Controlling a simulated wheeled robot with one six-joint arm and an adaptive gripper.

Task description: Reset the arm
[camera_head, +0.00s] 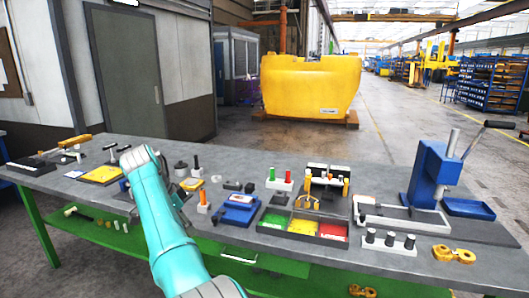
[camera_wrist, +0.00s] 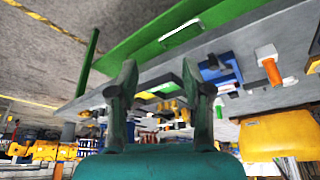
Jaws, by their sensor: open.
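My teal arm (camera_head: 160,215) reaches up from the bottom of the head view, in front of the grey workbench (camera_head: 290,222). My gripper itself is not clearly seen there. In the wrist view my gripper (camera_wrist: 159,78) shows two dark green fingers spread apart, with nothing held between them. That view is upside down, with the bench top and its small items beyond the fingers.
The bench carries a tray with green, yellow and red bins (camera_head: 303,226), a blue press (camera_head: 432,178) at right and a yellow plate (camera_head: 101,174) at left. A large yellow casting (camera_head: 310,86) stands behind. Open aisle floor lies back right.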

